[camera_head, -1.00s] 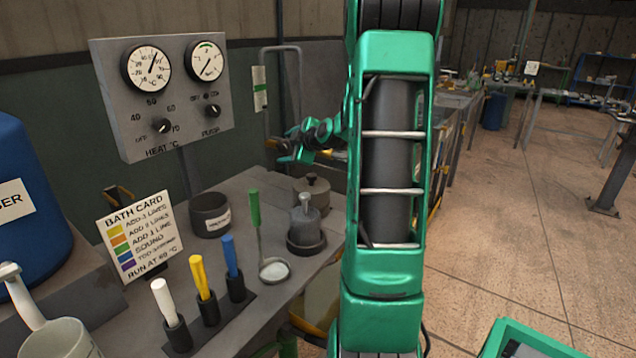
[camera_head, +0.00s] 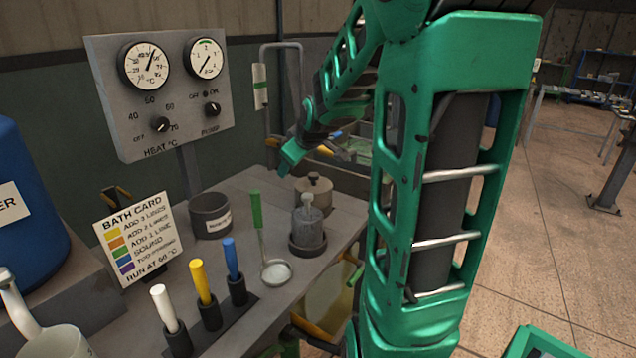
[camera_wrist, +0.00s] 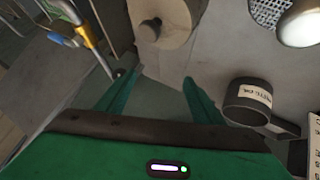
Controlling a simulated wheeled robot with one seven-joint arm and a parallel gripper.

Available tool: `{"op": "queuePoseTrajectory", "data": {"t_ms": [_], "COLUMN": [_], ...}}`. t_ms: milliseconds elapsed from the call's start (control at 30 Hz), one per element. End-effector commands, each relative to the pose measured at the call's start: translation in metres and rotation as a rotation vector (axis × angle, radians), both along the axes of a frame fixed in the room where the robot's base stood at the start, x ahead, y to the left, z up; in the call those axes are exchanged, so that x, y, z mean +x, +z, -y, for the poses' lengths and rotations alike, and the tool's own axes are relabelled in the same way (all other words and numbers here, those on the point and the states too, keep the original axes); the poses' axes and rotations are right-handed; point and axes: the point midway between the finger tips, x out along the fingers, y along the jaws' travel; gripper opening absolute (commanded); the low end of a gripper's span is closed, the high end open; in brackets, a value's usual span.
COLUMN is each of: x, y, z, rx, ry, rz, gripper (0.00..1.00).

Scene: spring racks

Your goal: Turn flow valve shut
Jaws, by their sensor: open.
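A pipe with a yellow-orange section (camera_wrist: 88,32) and a blue piece (camera_wrist: 66,40) stands at the upper left of the wrist view. It may be the flow valve, but I cannot tell for certain. In the head view an orange-yellow part (camera_head: 326,151) and a bit of blue (camera_head: 337,134) show behind my gripper, partly hidden by my arm. My gripper (camera_wrist: 156,82) is open and empty, its two green fingers apart above the bench. In the head view my gripper (camera_head: 290,157) hangs over the bench's back edge, near the bent grey pipe (camera_head: 270,110).
A lidded pot (camera_head: 313,192), a black labelled cup (camera_head: 210,216) and a weight-like grey piece (camera_head: 307,228) stand on the bench below. A gauge panel (camera_head: 130,95) is at the left. Colour-handled tools stand in front. Open floor lies right.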

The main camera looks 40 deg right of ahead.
Motion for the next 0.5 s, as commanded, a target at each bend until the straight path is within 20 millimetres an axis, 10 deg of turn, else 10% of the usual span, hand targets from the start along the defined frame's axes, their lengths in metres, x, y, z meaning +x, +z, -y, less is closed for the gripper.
{"op": "queuePoseTrajectory", "data": {"t_ms": [500], "x": [-0.061], "y": [-0.04], "z": [0.018], "rx": [0.081], "ry": [-0.181], "rz": [-0.151], "gripper": [0.61]}}
